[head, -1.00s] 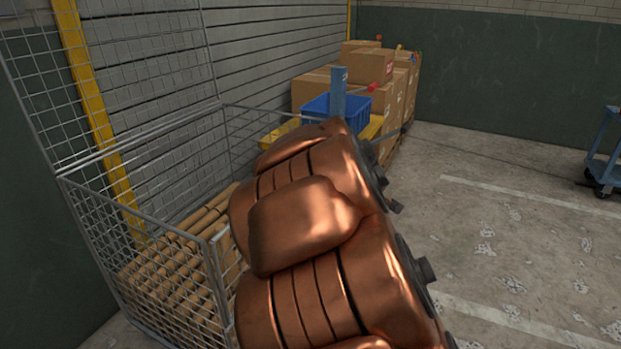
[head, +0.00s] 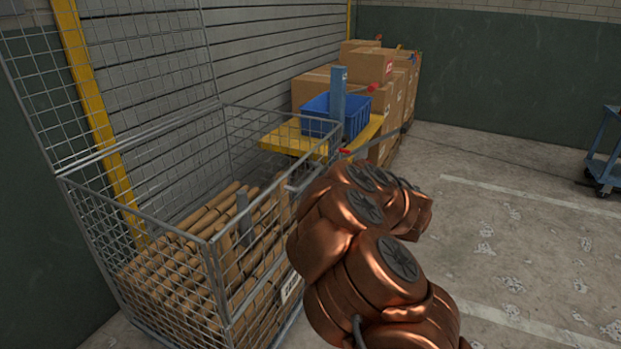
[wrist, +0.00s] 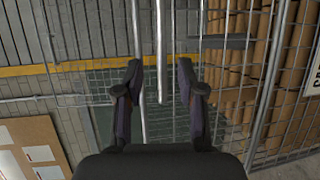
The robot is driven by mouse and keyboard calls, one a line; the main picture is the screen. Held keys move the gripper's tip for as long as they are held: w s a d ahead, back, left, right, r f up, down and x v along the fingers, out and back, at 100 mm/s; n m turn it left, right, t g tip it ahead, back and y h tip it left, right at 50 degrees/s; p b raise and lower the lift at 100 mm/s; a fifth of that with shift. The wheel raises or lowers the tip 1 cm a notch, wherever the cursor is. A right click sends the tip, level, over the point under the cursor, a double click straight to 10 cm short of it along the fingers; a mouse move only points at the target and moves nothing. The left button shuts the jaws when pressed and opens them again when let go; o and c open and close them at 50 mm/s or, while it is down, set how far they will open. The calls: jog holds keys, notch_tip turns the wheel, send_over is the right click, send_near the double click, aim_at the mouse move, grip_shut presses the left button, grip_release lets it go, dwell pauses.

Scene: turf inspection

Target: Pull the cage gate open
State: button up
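The wire mesh cage (head: 212,243) stands at the left in the head view, with cardboard tubes inside. Its mesh side towards me carries a white label (head: 291,287) and a grey plate (head: 243,215); this side looks to be the gate. My copper arm hides its right end. In the wrist view my gripper (wrist: 160,72) is open, one finger on each side of a pale metal bar (wrist: 162,40). Gaps show between bar and fingers. The grey plate (wrist: 225,42) is right of them. The fingers are not clear in the head view.
A yellow cart (head: 290,140) with a blue bin (head: 322,112) stands behind the cage, and stacked cardboard boxes (head: 365,68) beyond it. A blue trolley (head: 603,165) is at the far right. The concrete floor (head: 500,230) between is clear.

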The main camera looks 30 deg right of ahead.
aim_at(310, 178)
jog(key=x, duration=0.7)
jog(key=shift+w+a+f+b, duration=0.2)
jog(key=shift+w+b, duration=0.2)
grip_shut()
dwell(0.5)
